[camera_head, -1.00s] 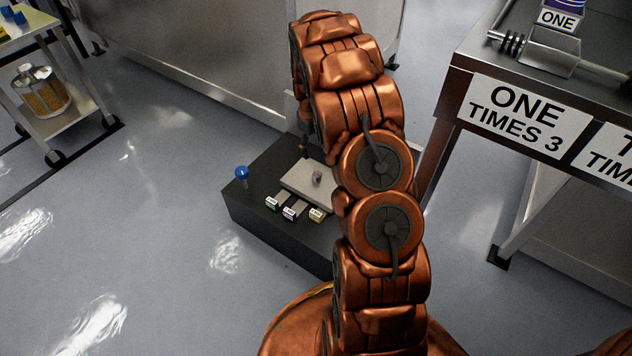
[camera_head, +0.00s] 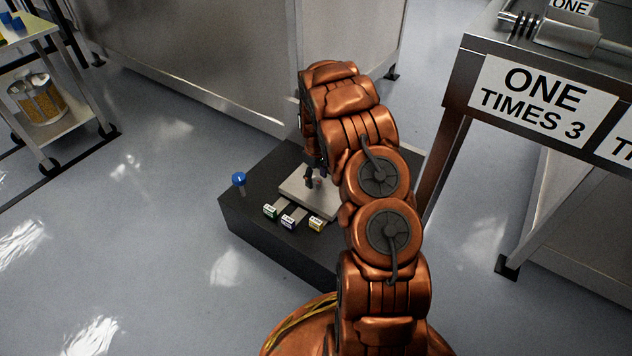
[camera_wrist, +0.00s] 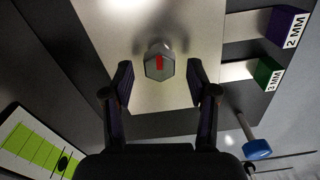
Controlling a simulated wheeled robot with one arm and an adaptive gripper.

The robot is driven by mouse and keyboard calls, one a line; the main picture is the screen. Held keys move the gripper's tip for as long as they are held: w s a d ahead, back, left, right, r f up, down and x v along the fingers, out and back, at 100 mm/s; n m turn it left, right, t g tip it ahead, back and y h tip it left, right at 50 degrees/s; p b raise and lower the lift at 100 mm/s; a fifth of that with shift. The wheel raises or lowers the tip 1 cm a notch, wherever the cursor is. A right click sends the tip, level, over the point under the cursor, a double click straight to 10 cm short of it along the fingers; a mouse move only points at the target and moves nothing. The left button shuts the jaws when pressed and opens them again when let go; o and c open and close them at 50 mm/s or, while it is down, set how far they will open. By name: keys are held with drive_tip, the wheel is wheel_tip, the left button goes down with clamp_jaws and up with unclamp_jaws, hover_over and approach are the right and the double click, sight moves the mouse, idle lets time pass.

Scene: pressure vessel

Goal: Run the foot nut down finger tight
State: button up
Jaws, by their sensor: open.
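The foot nut (camera_wrist: 159,67) is a grey hex piece with a red mark on its top, seen in the wrist view on the pale plate (camera_wrist: 110,30). The plate also shows in the head view (camera_head: 318,203) on the dark base block. My gripper (camera_wrist: 159,85) is open, with one finger on each side of the nut and a visible gap on both sides. In the head view my gripper (camera_head: 313,178) hangs over the plate and largely hides the nut. I cannot tell how high the nut sits on its stud.
Labelled tabs, a purple 2 MM (camera_wrist: 288,27) and a green 3 MM (camera_wrist: 267,74), stick out beside the plate. A blue-headed pin (camera_head: 239,180) stands on the block's left corner. A bench with signs (camera_head: 540,100) is at the right.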

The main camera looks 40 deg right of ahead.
drive_tip(key=shift+f, duration=0.5)
clamp_jaws()
